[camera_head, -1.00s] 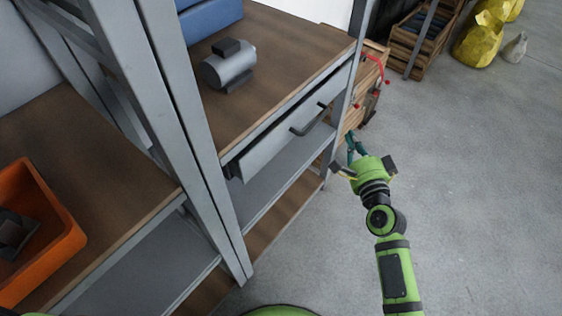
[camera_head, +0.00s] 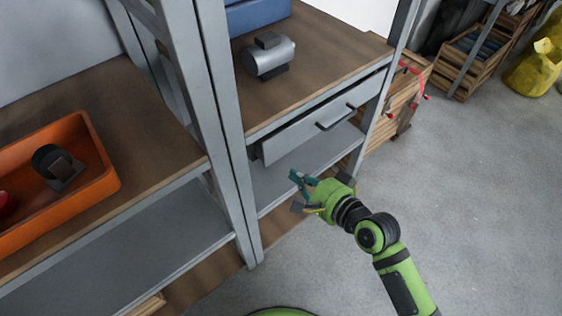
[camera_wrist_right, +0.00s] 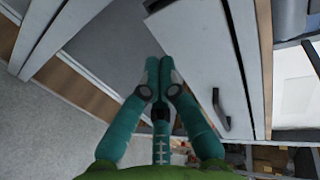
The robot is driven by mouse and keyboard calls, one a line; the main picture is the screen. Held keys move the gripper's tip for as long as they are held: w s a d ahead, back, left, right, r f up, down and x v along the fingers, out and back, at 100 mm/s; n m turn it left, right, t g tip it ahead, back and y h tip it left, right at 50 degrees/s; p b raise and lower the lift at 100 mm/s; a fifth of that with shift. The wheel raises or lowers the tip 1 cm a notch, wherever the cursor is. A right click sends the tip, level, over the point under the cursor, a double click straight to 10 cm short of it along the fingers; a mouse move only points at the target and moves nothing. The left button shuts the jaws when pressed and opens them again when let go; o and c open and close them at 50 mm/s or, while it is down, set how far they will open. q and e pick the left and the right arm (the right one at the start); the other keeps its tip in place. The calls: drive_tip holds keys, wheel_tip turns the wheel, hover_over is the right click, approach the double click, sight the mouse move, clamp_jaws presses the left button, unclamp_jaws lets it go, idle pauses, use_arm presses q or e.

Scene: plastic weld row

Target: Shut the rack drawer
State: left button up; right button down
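The rack drawer (camera_head: 318,122) has a grey front with a dark bar handle (camera_head: 337,118). It stands a little out of the rack, with part of its side showing at the left end. My right gripper (camera_head: 299,178) is in front of the rack, below and left of the handle in the head view. In the right wrist view its teal fingers (camera_wrist_right: 159,65) are together and empty, beside the drawer front (camera_wrist_right: 195,55); the handle (camera_wrist_right: 221,110) is to their right. I cannot tell whether they touch the drawer. My left gripper is not in view.
A grey motor-like part (camera_head: 269,56) and a blue bin (camera_head: 258,14) sit on the shelf above the drawer. A rack upright (camera_head: 225,110) stands left of it. An orange bin (camera_head: 106,172) is at left. Wooden crates (camera_head: 412,88) stand right.

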sight(273, 153)
drive_tip(key=x, duration=0.2)
drive_tip(key=r+x, duration=0.1)
drive_tip(key=x, duration=0.2)
drive_tip(key=shift+w+a, duration=0.2)
drive_tip(key=shift+w, duration=0.05)
drive_tip(key=shift+w+a+f, duration=0.1)
drive_tip(key=shift+w+a, duration=0.1)
drive_tip(key=shift+w, duration=0.05)
drive_tip(key=w+a, duration=0.1)
drive_tip(key=w, duration=0.1)
drive_tip(key=w+a, duration=0.1)
drive_tip(key=a, duration=0.1)
drive_tip(key=shift+w, duration=0.35)
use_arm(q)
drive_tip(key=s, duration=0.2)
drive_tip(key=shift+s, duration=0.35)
